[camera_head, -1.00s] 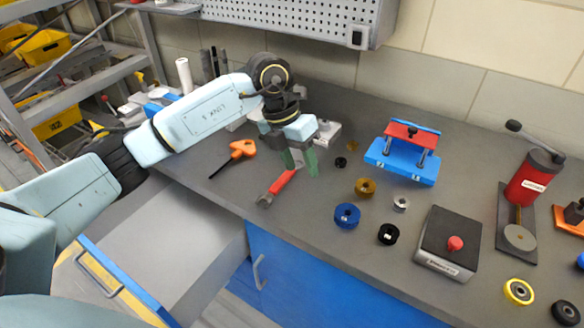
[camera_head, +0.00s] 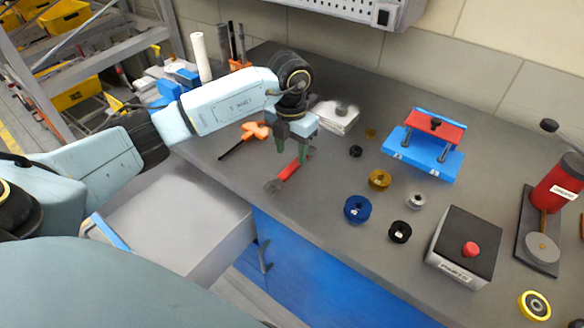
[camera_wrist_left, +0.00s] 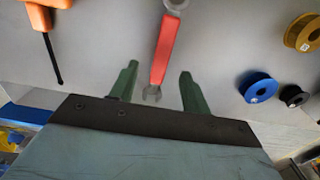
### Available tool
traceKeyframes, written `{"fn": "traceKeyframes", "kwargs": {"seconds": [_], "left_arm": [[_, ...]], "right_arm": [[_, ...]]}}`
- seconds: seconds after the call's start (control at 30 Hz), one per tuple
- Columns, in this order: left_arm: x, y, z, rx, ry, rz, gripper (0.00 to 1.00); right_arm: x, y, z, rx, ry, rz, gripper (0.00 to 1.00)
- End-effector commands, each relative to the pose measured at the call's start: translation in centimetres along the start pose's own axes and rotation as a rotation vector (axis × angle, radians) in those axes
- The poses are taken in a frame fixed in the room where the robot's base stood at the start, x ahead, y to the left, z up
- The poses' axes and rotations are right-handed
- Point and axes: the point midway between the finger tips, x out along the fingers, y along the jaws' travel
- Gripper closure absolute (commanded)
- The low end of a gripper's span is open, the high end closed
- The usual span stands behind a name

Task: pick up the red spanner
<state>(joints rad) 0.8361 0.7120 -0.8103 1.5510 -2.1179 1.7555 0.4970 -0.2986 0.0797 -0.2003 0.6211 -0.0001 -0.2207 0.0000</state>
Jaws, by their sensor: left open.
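The red spanner (camera_head: 289,170) lies on the grey bench top near the front edge, its grey open end (camera_head: 272,186) toward the edge. In the left wrist view the red spanner (camera_wrist_left: 165,50) lies between the two green fingers, with its open end toward the palm. My left gripper (camera_head: 291,149) is over the spanner's far part in the head view and hides some of it. The left gripper (camera_wrist_left: 158,82) is open, with clear gaps on both sides of the spanner. My right gripper is not in view.
Blue (camera_head: 357,209), brass (camera_head: 380,180) and black (camera_head: 400,232) rollers stand to the right.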

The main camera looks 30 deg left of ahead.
Motion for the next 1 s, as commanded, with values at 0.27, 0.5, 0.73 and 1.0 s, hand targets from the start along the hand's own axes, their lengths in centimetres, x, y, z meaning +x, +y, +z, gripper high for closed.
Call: {"fn": "traceKeyframes", "kwargs": {"seconds": [0.27,0.5,0.73,1.0], "left_arm": [[4.1,-0.3,0.0,0.0,0.003,-0.001,0.53],[4.3,-0.2,0.1,0.0,0.0,0.001,0.53],[4.3,-0.2,0.1,0.0,0.0,0.0,0.82],[4.2,-0.2,0.1,0.0,-0.001,0.0,1.0]], "right_arm": [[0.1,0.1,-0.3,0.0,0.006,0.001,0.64],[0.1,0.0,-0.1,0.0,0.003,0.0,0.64],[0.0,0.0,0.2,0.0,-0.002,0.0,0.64],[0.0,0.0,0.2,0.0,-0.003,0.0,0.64]]}}
